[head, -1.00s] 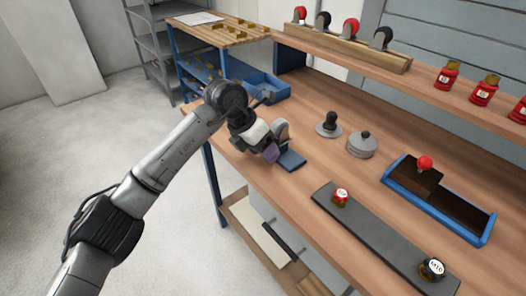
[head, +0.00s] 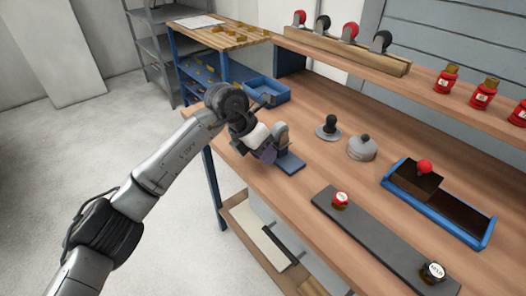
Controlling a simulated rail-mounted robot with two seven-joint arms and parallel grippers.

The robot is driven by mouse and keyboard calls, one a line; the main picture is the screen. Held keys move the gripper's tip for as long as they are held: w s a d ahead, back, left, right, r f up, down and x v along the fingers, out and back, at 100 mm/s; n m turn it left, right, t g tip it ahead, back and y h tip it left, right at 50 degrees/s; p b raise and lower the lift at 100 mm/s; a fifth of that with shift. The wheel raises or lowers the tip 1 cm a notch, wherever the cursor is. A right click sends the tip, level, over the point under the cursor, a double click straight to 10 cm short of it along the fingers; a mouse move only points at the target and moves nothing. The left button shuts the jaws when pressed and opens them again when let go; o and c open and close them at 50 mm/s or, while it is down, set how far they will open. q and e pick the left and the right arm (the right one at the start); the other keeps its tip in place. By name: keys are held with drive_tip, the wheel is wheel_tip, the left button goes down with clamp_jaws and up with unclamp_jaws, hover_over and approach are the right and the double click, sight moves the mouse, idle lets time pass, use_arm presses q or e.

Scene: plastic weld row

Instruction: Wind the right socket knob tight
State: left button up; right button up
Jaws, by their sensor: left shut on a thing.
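The dark bar (head: 385,232) lies on the bench and carries two knobs. A red knob with a white top (head: 340,200) stands near its left end. The right knob, dark with a white marked top (head: 432,272), stands near its right end. My left gripper (head: 272,150) is at the left end of the bench, well away from both knobs. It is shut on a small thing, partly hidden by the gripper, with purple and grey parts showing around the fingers. A flat blue-grey pad (head: 290,163) lies right beside it. My right gripper is not in view.
A black-knobbed disc (head: 328,130) and a grey lidded pot (head: 362,148) stand behind the bar. A blue tray (head: 470,238) with a red-balled block (head: 425,178) is at right. Red jars (head: 484,93) stand on the shelf. A blue bin (head: 268,91) is at the back left.

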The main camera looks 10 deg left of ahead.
use_arm(q)
drive_tip(key=shift+r+t+y+p, duration=0.3)
drive_tip(key=shift+t+y+p, duration=0.2)
drive_tip(key=shift+p, duration=0.5)
drive_tip(key=shift+s+d+f+m+t+y+p, duration=0.15)
drive_tip(key=shift+m+t+y+p, duration=0.15)
drive_tip(key=shift+t+y+p, duration=0.15)
drive_tip(key=shift+t+y, duration=0.65)
drive_tip(key=shift+y, duration=0.1)
drive_tip(key=shift+s+d+f+m+t+y, duration=0.1)
drive_tip(key=shift+m+t+y, duration=0.3)
drive_tip(key=shift+t, duration=0.2)
drive_tip(key=o, duration=0.9)
